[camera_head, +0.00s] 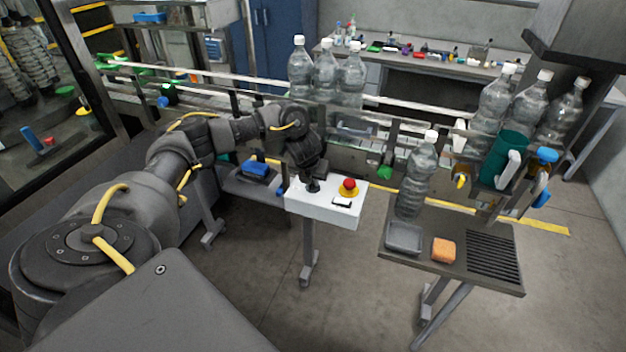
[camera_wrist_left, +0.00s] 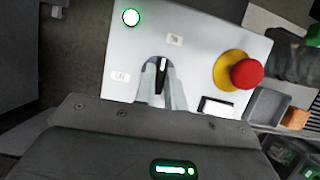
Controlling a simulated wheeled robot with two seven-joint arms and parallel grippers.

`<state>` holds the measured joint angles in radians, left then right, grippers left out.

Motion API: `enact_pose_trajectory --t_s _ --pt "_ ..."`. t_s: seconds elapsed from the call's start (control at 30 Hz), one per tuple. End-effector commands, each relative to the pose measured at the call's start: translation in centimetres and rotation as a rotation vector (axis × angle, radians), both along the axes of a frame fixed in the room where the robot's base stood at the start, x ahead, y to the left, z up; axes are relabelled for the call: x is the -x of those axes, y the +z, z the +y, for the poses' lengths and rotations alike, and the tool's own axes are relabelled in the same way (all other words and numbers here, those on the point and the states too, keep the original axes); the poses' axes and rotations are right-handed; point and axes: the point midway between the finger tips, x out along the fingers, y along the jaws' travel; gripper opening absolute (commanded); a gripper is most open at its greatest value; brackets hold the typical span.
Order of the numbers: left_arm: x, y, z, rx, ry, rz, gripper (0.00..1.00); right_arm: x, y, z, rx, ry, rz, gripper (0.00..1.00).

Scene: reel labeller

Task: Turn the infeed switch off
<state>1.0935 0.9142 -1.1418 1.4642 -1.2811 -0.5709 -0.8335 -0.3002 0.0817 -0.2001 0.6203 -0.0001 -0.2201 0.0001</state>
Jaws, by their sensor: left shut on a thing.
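The white switch box (camera_head: 336,211) stands on a post in the middle of the head view. It fills the centre of the left wrist view (camera_wrist_left: 200,45). The black rotary switch knob (camera_wrist_left: 163,66) has a white mark and sits between two small labels. My left gripper (camera_head: 313,184) points down at the box, and its fingers are shut on the knob. The fingers also show in the left wrist view (camera_wrist_left: 163,85), one on each side of the knob. A green lit lamp (camera_wrist_left: 131,17) is on the box. My right gripper is not in view.
A red emergency button (camera_head: 349,185) on a yellow base sits beside the knob. A small side table (camera_head: 455,269) at the right holds a bottle (camera_head: 417,175), a grey tray (camera_head: 403,238) and an orange sponge (camera_head: 444,250). Several bottles stand on the conveyor behind.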

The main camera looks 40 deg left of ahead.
Motion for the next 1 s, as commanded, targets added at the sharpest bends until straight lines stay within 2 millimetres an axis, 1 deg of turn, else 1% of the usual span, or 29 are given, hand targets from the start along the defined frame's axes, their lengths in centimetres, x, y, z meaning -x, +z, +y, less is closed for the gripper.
enact_pose_trajectory --t_s 0.27,1.0 --pt "-0.16 0.14 -0.18 0.001 0.171 -0.002 0.0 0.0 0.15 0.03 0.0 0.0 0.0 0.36" --pt "-0.64 0.29 -0.37 -0.002 0.871 -0.007 0.0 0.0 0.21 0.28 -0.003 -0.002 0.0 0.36"
